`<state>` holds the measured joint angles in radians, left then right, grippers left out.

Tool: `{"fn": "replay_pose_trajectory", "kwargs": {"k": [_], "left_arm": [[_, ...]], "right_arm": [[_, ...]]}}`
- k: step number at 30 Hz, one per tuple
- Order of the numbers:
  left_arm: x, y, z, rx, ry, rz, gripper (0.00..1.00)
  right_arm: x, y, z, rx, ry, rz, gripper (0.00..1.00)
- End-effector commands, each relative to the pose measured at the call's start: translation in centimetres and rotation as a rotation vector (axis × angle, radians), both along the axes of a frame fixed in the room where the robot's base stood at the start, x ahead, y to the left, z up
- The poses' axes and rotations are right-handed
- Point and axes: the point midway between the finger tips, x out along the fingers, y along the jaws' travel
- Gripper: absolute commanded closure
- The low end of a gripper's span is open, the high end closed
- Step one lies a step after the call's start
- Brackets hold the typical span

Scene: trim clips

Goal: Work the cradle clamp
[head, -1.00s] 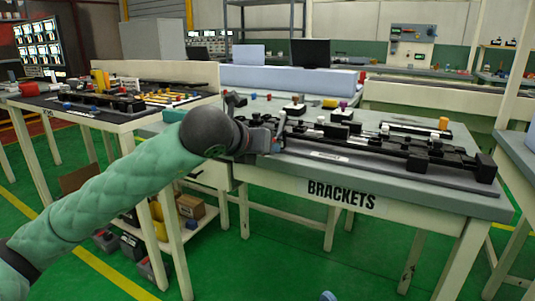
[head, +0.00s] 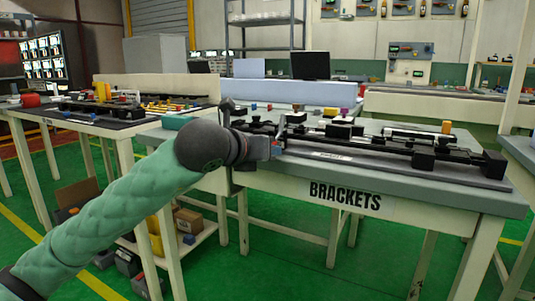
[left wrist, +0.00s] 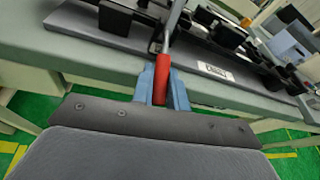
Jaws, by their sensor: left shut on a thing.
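My left gripper (head: 277,148) is at the front left edge of the bench labelled BRACKETS. In the left wrist view its two blue fingers (left wrist: 162,85) are shut on a red handle (left wrist: 161,78). A thin grey metal lever (left wrist: 174,22) runs up from the handle toward the black fixture. The long black clamp fixture (head: 385,146) lies on a grey board on the bench. My gripper and wrist hide its left end in the head view, and the lever's pivot is not clear. My right gripper is not in view.
Small coloured blocks and an orange cylinder (head: 446,127) stand on or behind the fixture. A bench (head: 120,122) with another black fixture is at the left. Boxes sit on a low shelf (head: 190,240) below. The green floor in front is clear.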

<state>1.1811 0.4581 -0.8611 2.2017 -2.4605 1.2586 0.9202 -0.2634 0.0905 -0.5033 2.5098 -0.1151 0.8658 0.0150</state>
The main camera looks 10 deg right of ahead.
Motion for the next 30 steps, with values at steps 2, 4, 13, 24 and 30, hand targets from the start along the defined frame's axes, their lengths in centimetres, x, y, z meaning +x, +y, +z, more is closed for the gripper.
{"fn": "replay_pose_trajectory", "kwargs": {"k": [2, 4, 13, 24, 30], "left_arm": [[-0.1, 0.0, -0.4, 0.004, 0.005, -0.001, 1.0], [-0.1, 0.0, -0.4, 0.004, 0.005, -0.001, 1.0], [0.0, 0.0, -0.3, 0.002, 0.003, -0.001, 0.63], [-0.6, 0.5, 0.2, 0.001, 0.001, 0.001, 0.63], [-2.6, 2.4, 1.2, 0.001, 0.001, 0.001, 0.63]], "right_arm": [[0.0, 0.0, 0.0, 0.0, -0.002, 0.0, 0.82], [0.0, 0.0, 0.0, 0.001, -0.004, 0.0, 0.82], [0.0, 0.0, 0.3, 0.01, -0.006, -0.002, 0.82], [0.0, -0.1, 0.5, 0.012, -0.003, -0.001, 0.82], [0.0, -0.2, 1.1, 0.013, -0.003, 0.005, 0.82]]}}
